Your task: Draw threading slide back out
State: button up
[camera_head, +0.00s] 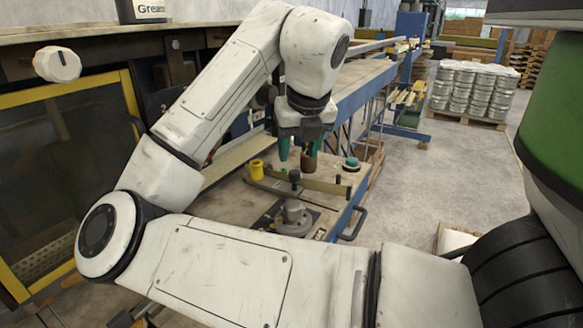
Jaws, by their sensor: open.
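My gripper (296,154) points down over the small bench, with its teal fingers apart. A brown cylinder (309,164) stands at its right finger; I cannot tell whether they touch. Below the gripper, a long brass-coloured bar (326,187) lies across the bench top, and a black knob (294,175) stands near its left part. The bar and knob may be the threading slide, but I cannot tell which part is the slide or how far out it sits. My gripper appears above and behind the knob, apart from it.
A yellow spool-like part (256,170) and a teal-topped knob (352,163) stand on the bench. A grey round fixture (293,218) sits in front. A blue-framed machine (350,88) runs behind.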

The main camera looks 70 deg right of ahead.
aim_at(295, 172)
jog(key=x, duration=0.6)
jog(key=shift+d+f, duration=0.1)
jog(key=shift+f, duration=0.2)
jog(key=shift+c, duration=0.4)
grip_shut()
